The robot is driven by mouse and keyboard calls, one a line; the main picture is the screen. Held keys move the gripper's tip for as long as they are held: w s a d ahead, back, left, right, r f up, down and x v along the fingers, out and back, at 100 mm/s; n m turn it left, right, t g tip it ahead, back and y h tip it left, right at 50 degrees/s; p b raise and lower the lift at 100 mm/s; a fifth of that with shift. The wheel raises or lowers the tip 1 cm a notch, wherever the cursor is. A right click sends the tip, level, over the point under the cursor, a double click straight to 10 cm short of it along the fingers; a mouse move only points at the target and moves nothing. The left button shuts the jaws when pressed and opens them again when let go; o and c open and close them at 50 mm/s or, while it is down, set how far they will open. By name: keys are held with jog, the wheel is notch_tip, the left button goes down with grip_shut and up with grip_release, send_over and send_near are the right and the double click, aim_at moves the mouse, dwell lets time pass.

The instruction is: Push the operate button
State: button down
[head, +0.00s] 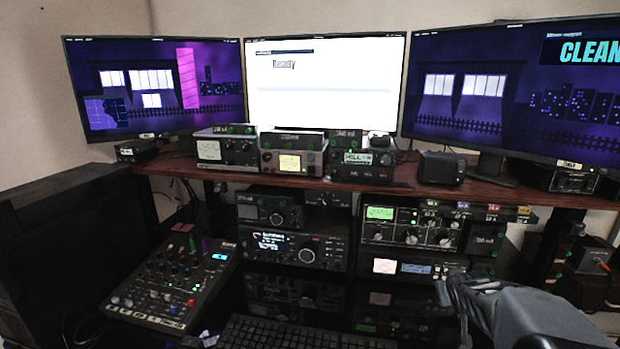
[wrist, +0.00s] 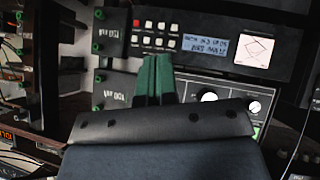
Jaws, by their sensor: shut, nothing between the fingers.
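The dark tuner unit (head: 415,268) sits at the bottom of the right-hand stack under the shelf. It has a pale square meter and a blue display. In the wrist view the unit (wrist: 115,40) appears upside down. It shows a red button (wrist: 136,23) and several small white buttons (wrist: 160,34) beside the blue display (wrist: 205,46). I cannot read which one is the operate button. My gripper (wrist: 154,56) is shut and empty, its green fingers side by side just below the button rows in that picture. Contact cannot be told. In the head view, my gripper (head: 446,284) covers the unit's right end.
Another unit with round knobs (head: 408,228) sits directly above the tuner. A wooden shelf (head: 300,182) with small devices and monitors is over the stack. A mixer (head: 175,285) is at left and a keyboard (head: 290,333) in front. The glossy desk has little free room.

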jog(key=s+a+r+g+y+p, duration=0.2)
jog(key=s+a+r+g+p, duration=0.15)
jog(key=s+a, duration=0.4)
jog(key=s+a+r+g+y+p, duration=0.1)
jog(key=s+a+r+g+p, duration=0.25)
jog(key=s+a, duration=0.4)
jog(key=s+a+r+n+t+y+p, duration=0.1)
jog(key=s+a+r+t+p, duration=0.1)
jog(key=s+a+r+p, duration=0.2)
notch_tip(320, 180, up, 3)
jog(key=shift+a+p, duration=0.15)
jog(key=shift+p, duration=0.65)
jog(key=shift+y, duration=0.3)
